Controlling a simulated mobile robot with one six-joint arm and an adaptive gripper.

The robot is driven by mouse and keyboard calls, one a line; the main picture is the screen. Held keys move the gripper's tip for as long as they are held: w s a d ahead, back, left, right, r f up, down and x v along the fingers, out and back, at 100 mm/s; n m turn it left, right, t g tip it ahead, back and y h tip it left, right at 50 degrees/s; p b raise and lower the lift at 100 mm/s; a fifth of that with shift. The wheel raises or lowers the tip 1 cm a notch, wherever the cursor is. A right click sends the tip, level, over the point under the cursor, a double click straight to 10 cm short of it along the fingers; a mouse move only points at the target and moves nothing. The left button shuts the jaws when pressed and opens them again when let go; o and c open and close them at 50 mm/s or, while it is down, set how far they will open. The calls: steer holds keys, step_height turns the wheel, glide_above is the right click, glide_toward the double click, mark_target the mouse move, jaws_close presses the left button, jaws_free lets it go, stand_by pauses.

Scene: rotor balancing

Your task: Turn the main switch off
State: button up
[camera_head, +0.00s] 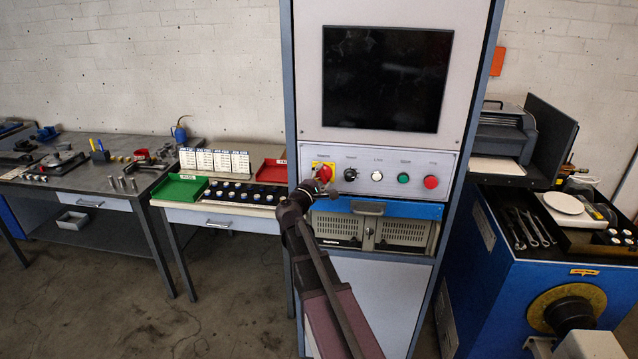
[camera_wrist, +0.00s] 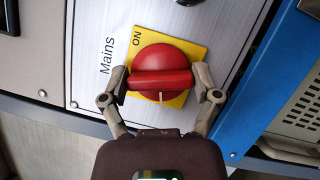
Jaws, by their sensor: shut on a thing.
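The main switch (camera_head: 324,172) is a red rotary knob on a yellow plate, at the left end of the control panel. In the wrist view the switch (camera_wrist: 162,68) shows its raised bar lying across the picture, with a white mark on the knob's lower side. "ON" is printed at the plate's upper left and "Mains" beside the plate; no "OFF" is visible. My gripper (camera_wrist: 161,80) is shut on the switch, one finger at each end of the bar. In the head view my gripper (camera_head: 318,186) is at the switch, partly hiding it.
A black knob (camera_head: 350,174), a white button (camera_head: 377,176), a green button (camera_head: 403,178) and a red button (camera_head: 431,182) continue the panel to the right. The screen (camera_head: 386,80) above is dark. A blue drawer front (camera_head: 415,211) with a handle lies just below the panel.

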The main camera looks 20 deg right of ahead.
steer(key=n+t+b, duration=0.2)
steer(key=n, duration=0.3)
steer(key=shift+w+r+n, duration=0.1)
steer(key=shift+n, duration=0.3)
steer(key=o, duration=1)
steer(key=shift+c, duration=0.2)
steer(key=shift+s, duration=0.2)
